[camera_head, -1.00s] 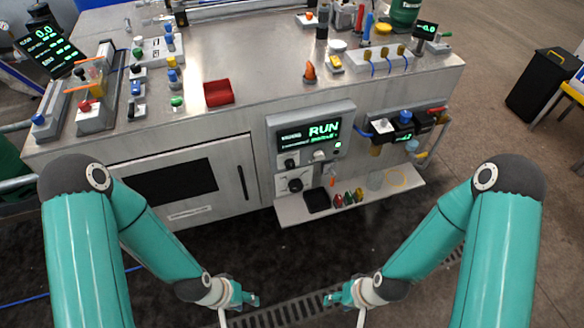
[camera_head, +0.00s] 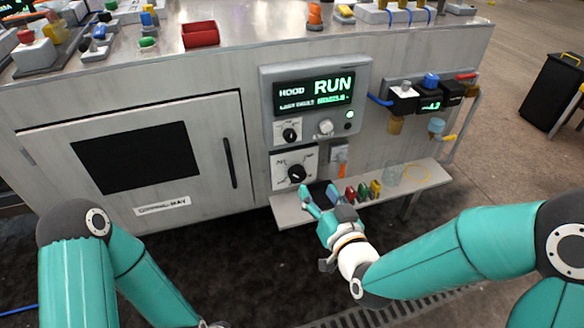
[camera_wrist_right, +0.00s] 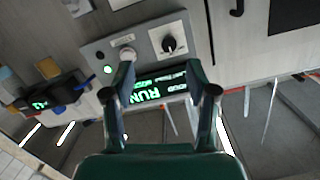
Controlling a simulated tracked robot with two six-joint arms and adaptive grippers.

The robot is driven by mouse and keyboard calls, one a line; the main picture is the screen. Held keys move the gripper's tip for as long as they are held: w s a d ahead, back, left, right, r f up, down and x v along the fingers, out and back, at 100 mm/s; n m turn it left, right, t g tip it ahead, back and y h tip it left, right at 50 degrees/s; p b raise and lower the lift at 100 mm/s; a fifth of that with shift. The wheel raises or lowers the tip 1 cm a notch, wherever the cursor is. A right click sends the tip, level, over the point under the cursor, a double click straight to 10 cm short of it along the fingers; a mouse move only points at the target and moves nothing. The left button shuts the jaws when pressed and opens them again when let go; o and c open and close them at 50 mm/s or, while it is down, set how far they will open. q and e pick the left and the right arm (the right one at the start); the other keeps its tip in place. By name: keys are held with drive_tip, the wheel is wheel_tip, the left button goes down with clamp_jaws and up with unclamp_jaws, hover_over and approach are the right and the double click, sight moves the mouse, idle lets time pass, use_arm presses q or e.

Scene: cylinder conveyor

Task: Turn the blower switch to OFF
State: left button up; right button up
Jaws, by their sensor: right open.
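The control panel (camera_head: 360,85) on the cabinet front has a display (camera_head: 313,92) reading HOOD and RUN in green. Below it are a small black rotary knob (camera_head: 290,132) on a white plate and a pale round knob (camera_head: 325,127). I cannot read which label names the blower. My right gripper (camera_head: 318,191) is open and empty, just below the larger knob. In the right wrist view the open fingers (camera_wrist_right: 157,70) frame the upside-down display (camera_wrist_right: 158,88), with the small black knob (camera_wrist_right: 170,43) beyond. My left gripper is out of view.
An orange-handled item (camera_head: 342,164) hangs beside the larger knob. Valves and fittings (camera_head: 402,91) stick out at right. A cabinet door handle (camera_head: 230,162) is at left.

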drive_tip(key=r+t+b, duration=0.1)
use_arm(q)
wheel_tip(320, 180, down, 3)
drive_tip(key=shift+b, duration=0.3)
use_arm(e)
approach(291, 140)
drive_tip(key=shift+t+y, duration=0.3)
drive_tip(key=x, duration=0.9)
drive_tip(key=shift+w+f, duration=0.25)
drive_tip(key=shift+w, duration=0.05)
drive_tip(key=shift+d, duration=0.1)
clamp_jaws()
